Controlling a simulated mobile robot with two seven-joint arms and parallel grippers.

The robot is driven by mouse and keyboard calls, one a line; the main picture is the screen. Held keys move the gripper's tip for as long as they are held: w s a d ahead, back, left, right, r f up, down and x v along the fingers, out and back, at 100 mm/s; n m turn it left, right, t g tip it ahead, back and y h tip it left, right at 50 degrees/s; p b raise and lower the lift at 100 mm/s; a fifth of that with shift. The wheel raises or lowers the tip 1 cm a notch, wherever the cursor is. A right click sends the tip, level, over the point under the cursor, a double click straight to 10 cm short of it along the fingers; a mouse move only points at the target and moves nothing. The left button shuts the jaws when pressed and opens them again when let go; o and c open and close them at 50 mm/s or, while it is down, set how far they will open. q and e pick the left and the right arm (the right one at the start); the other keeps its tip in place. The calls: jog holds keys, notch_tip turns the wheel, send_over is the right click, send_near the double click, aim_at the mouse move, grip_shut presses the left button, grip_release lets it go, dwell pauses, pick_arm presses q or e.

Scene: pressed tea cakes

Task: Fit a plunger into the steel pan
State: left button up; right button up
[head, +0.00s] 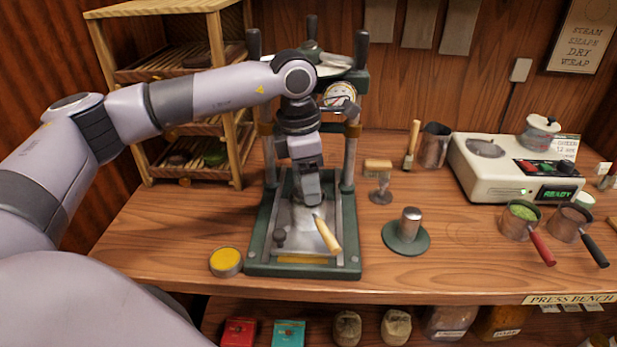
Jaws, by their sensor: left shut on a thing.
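My left gripper (313,205) is over the bed of the green press (257,262), between its posts. It is shut at the upper end of a tool with a pale wooden handle (327,236), which slants down toward the front; the grip itself is partly hidden. A dark knob (279,237) sits on the bed to its left. A plunger-like piece, a steel cylinder on a green disc (406,235), stands upright right of the press. Two steel pans stand at the right: one with green contents and a red handle (540,248), one with a black handle (594,249). My right gripper is not in view.
A small yellow-topped tin (226,262) stands left of the press near the front edge. A wood-topped stand (379,183), a brush (412,143), a steel jug (435,146) and a cream machine (482,170) line the right. The wooden rack (165,72) stands behind left.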

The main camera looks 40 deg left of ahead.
pick_arm(q)
jog(key=shift+f+b, duration=0.35)
jog(key=shift+f, duration=0.05)
dwell(0.4)
jog(key=o, duration=1.2)
